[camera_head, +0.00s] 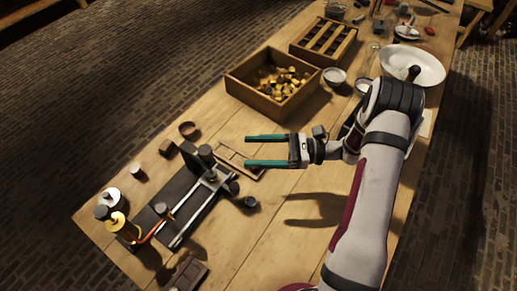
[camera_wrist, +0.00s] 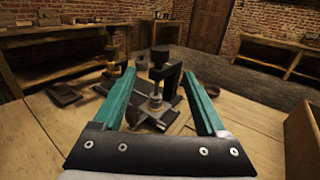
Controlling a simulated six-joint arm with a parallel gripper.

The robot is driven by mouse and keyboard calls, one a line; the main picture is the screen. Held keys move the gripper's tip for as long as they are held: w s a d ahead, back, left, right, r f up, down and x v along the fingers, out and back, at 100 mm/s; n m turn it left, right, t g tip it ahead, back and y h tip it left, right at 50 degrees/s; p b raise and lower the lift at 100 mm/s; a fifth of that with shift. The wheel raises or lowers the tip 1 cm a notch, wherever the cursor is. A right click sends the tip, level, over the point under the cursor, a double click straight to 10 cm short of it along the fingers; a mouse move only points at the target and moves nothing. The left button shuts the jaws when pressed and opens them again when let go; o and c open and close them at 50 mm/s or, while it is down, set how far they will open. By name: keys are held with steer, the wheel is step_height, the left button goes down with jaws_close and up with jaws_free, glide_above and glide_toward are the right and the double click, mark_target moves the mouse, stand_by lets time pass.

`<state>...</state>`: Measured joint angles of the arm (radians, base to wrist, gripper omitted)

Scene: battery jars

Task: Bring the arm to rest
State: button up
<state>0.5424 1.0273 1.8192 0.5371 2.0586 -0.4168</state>
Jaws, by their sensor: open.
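My gripper (camera_head: 247,151) is open with its two teal fingers apart and nothing between them. In the head view it is held above the middle of the wooden table (camera_head: 290,226), pointing left, with its shadow on the wood to the lower right. In the wrist view the fingers of my gripper (camera_wrist: 160,90) reach forward on both sides of a metal post with a dark knob. This post belongs to a dark bench apparatus (camera_head: 190,205), which stands beyond the fingertips. I cannot see the gripper touching anything.
A wooden box of brass-coloured pieces (camera_head: 232,87) stands behind my gripper, with a slotted wooden rack (camera_head: 297,52) farther back. A white basin (camera_head: 432,66) is at the right. A yellow spool (camera_head: 117,222) and a small dark cup (camera_head: 188,129) are at the left. The table's front middle is clear.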

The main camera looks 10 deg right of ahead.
steer(key=shift+s+d, duration=0.1)
steer(key=shift+d, duration=0.2)
steer(key=shift+r, duration=0.1)
steer(key=s+a+r+n+g+h, duration=0.3)
steer(key=s+r+n+g+h, duration=0.1)
steer(key=s, duration=0.3)
steer(key=s+a+r+n+g+h, duration=0.3)
steer(key=s+r+n, duration=0.2)
steer(key=s, duration=0.1)
steer(key=s+d+n+t+h, duration=0.3)
steer(key=s+h, duration=0.5)
steer(key=s, duration=0.3)
steer(key=d+n, duration=0.1)
steer(key=n, duration=0.1)
steer(key=shift+d+f+n+h, duration=0.2)
steer(key=shift+n+h, duration=0.1)
steer(key=shift+h, duration=0.1)
steer(key=shift+a, duration=0.1)
